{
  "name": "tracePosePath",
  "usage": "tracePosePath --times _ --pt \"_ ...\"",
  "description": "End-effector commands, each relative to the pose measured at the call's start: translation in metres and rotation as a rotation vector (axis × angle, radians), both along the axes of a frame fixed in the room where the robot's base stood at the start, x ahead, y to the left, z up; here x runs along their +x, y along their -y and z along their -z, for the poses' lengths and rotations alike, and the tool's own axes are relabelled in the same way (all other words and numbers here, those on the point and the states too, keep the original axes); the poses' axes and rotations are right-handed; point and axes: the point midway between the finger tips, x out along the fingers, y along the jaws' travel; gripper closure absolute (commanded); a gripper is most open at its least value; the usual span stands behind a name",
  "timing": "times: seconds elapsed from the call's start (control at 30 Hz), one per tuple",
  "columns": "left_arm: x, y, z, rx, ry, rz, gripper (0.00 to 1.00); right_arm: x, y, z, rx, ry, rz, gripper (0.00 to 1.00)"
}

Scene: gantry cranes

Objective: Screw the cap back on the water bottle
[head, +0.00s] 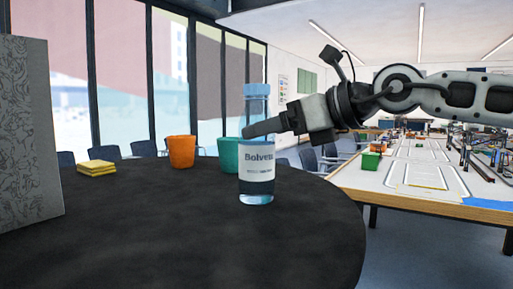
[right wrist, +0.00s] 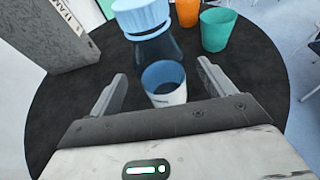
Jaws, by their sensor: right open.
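A clear water bottle (head: 257,172) with a white label stands upright on the black round table (head: 170,240). It also shows in the right wrist view (right wrist: 170,98), ahead of my fingers. A light-blue cap (head: 257,90) is at the bottle's top and shows large in the right wrist view (right wrist: 142,17). I cannot tell how tightly it sits. My right gripper (head: 262,127) is at the bottle's upper part, below the cap. In the right wrist view my right gripper (right wrist: 162,88) is open, its fingers apart, with nothing clamped. My left gripper is not in view.
An orange cup (head: 182,151) and a teal cup (head: 229,154) stand behind the bottle. Yellow pads (head: 96,167) and a grey patterned panel (head: 30,130) are at the left. The table's front is clear. A long worktable (head: 400,175) stands at the right.

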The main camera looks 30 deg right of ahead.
Motion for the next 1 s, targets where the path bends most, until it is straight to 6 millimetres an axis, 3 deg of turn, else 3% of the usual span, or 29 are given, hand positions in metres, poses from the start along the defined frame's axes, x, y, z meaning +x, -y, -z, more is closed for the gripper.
tracePosePath --times 0.47,0.7,1.0 --pt "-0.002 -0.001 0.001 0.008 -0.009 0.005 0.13 0.007 -0.003 0.002 0.000 -0.001 0.000 0.18" --pt "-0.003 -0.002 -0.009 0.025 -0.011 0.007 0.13 0.031 -0.013 0.010 -0.002 -0.006 0.000 0.18" --pt "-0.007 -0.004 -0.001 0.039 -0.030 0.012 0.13 0.050 -0.021 0.017 -0.001 0.000 -0.001 0.18"
